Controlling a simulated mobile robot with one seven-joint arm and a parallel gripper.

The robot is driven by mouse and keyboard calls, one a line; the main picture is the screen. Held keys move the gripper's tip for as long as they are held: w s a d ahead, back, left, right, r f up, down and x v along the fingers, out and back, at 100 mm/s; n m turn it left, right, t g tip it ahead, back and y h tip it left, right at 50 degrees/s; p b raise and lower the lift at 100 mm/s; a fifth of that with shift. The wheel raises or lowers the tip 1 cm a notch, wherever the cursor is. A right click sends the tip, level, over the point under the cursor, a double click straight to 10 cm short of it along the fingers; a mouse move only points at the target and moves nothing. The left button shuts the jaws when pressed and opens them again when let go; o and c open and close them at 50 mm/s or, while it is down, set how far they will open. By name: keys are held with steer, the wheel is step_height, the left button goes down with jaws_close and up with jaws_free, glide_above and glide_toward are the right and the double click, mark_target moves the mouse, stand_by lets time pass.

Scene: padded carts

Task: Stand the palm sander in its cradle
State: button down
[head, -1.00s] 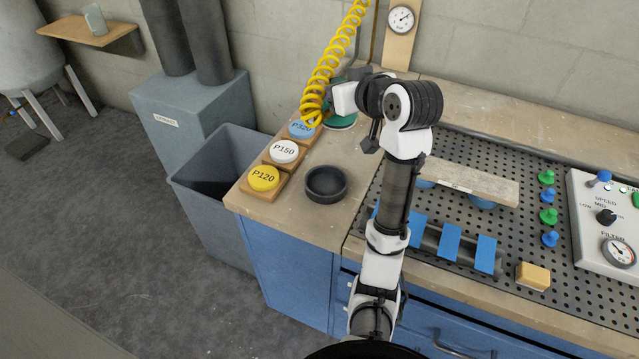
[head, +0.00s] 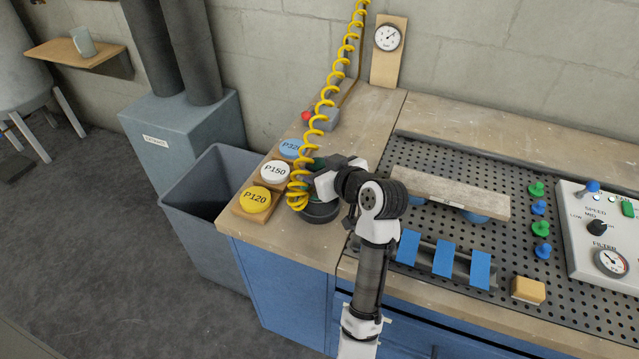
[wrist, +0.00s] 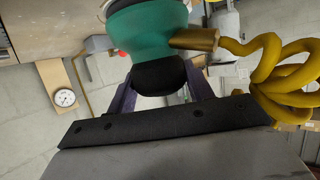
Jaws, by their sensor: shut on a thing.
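The palm sander has a green body and a black cap in the wrist view (wrist: 150,35), with a brass fitting on its side. My gripper (wrist: 160,82) is shut on the sander's black cap, one finger on each side. In the head view my gripper (head: 318,183) is at the cradle, and my wrist hides most of the sander. The cradle is a dark round cup (head: 322,215) near the bench's left front edge. The sander is over or in the cup; I cannot tell whether it is seated.
The yellow coiled hose (head: 325,105) hangs from above down to the sander. Yellow P120 (head: 255,199), white P150 (head: 275,171) and blue P320 discs (head: 291,148) lie left of the cradle. A grey bin (head: 188,215) stands beyond the bench edge. A perforated plate (head: 500,200) lies right.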

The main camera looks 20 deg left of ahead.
steer(key=shift+f+p, duration=0.3)
steer(key=shift+f, duration=2.4)
steer(key=shift+f, duration=0.15)
steer(key=c, duration=0.6)
jaws_free()
steer(key=shift+f, duration=0.15)
steer(key=shift+r, duration=0.3)
steer(key=b+v, duration=0.2)
steer(key=v, duration=1)
steer(key=shift+f, duration=0.2)
